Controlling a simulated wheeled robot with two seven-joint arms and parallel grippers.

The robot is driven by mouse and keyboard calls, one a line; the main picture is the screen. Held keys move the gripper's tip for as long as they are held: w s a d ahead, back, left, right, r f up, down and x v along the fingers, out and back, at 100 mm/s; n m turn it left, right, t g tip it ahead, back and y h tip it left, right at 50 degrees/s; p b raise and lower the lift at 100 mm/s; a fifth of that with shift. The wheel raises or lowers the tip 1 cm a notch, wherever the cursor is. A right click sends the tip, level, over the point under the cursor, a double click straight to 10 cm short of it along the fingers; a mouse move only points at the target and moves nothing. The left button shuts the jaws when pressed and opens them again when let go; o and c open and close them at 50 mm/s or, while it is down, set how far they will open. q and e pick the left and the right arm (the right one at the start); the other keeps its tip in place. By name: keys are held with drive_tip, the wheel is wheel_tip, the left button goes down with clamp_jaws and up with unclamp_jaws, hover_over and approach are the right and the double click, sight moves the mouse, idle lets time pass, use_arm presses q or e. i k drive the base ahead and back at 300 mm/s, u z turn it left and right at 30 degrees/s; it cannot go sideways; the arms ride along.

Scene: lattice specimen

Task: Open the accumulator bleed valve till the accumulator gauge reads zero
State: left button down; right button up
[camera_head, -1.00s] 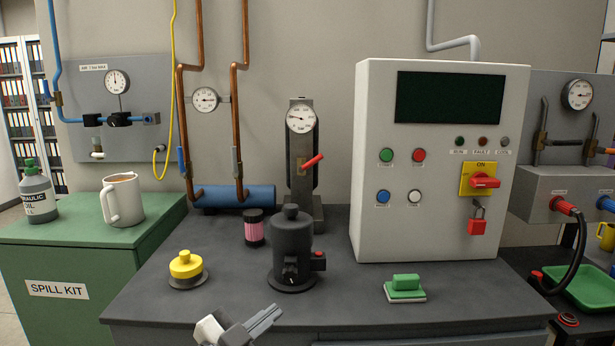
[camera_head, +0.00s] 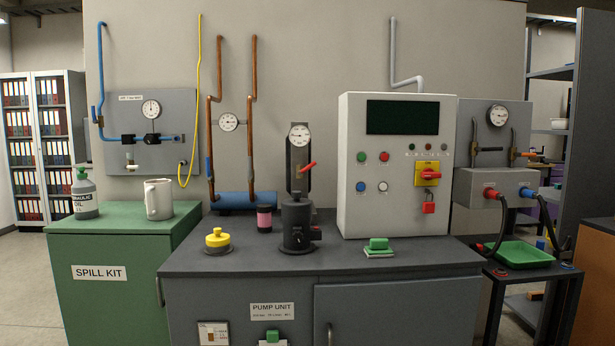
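The dark accumulator (camera_head: 289,178) stands upright at the back of the pump unit's top, in front of the wall. A round white gauge (camera_head: 299,135) sits at its upper front; its needle is off to the left side, but the figures are too small to read. A red lever (camera_head: 308,166), which looks like the bleed valve handle, sticks out below the gauge and slants up to the right. The black pump body (camera_head: 297,226) stands in front and hides the accumulator's lower part. Neither of my grippers is in view.
A yellow-topped cap (camera_head: 217,239), a pink-banded cylinder (camera_head: 264,218) and a green block (camera_head: 378,245) stand on the pump unit's top. The control box (camera_head: 393,205) stands to the right. The green spill kit cabinet (camera_head: 120,269) is at the left.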

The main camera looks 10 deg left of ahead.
sight(301, 172)
drive_tip(key=z, duration=1.1)
drive_tip(key=i, duration=1.15)
drive_tip(key=u, duration=0.3)
